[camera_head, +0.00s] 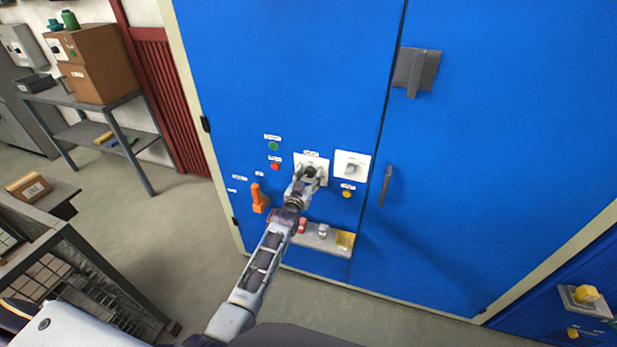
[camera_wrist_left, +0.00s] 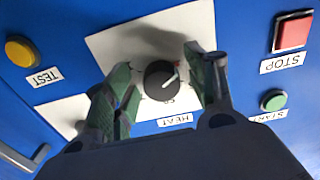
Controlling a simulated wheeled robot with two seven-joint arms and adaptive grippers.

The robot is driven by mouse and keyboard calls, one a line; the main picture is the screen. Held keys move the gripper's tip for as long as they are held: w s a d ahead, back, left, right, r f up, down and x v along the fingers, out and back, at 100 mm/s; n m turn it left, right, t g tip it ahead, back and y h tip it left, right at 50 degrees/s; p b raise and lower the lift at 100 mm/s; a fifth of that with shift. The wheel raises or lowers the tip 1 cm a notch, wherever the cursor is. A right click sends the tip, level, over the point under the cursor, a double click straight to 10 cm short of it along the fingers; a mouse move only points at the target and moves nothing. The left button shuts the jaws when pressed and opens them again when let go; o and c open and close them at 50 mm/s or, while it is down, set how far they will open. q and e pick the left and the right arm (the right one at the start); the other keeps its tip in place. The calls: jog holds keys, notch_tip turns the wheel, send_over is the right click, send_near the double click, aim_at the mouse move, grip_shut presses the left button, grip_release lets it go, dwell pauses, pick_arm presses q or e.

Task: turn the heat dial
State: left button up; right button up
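The heat dial (camera_wrist_left: 160,81) is a round black knob with a white pointer line, on a white plate (camera_wrist_left: 112,45) labelled HEAT. In the left wrist view the pointer tilts up to the right. My left gripper (camera_wrist_left: 159,64) is open, with one green-padded finger on each side of the dial. A narrow gap seems to show on both sides, but contact is hard to judge. In the head view my left gripper (camera_head: 308,176) covers most of the dial, and the white plate (camera_head: 324,161) shows around it. My right gripper is not in view.
Close by on the blue cabinet are a second white dial plate (camera_head: 351,164), a yellow TEST button (camera_wrist_left: 20,51), a red STOP button (camera_wrist_left: 293,33), a green START button (camera_wrist_left: 273,100) and an orange handle (camera_head: 259,198). A small shelf (camera_head: 313,238) juts out below.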

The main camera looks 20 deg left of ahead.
pick_arm(q)
jog(key=shift+r, duration=0.1)
jog(key=s, duration=1.2)
jog(key=shift+a, duration=0.2)
dwell(0.7)
dwell(0.5)
